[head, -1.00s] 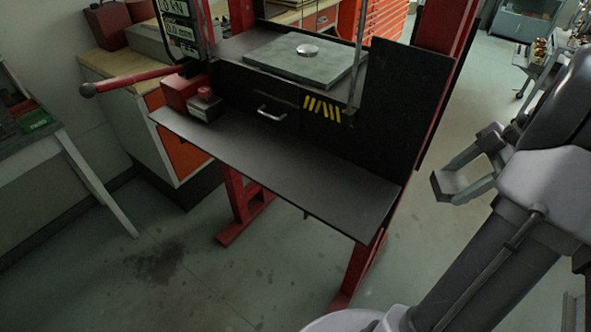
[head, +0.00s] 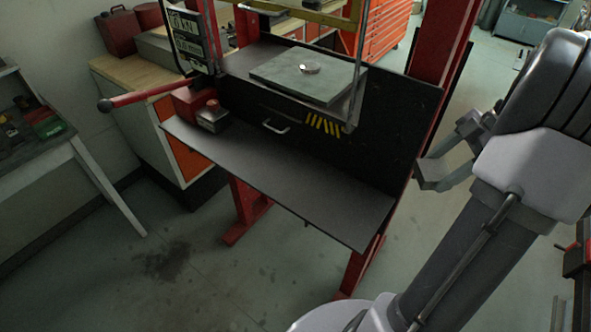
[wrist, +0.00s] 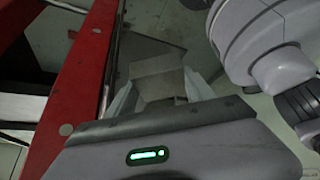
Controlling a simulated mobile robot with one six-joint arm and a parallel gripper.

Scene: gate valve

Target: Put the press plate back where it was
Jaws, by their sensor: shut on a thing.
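My gripper (head: 432,172) is at the right of the head view, beside the right red post of the press. In the wrist view my gripper (wrist: 158,92) has its two pale fingers on either side of a flat grey-brown piece, which I take to be the press plate (wrist: 160,72). It is dim there, and its far end blends with the floor.
The press has red posts (head: 436,60) and a wide dark shelf (head: 290,187) with free room. A red-and-grey block (head: 210,116) stands at the shelf's left end, near a red lever (head: 140,94). In the wrist view a red beam (wrist: 75,90) runs close left of my gripper.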

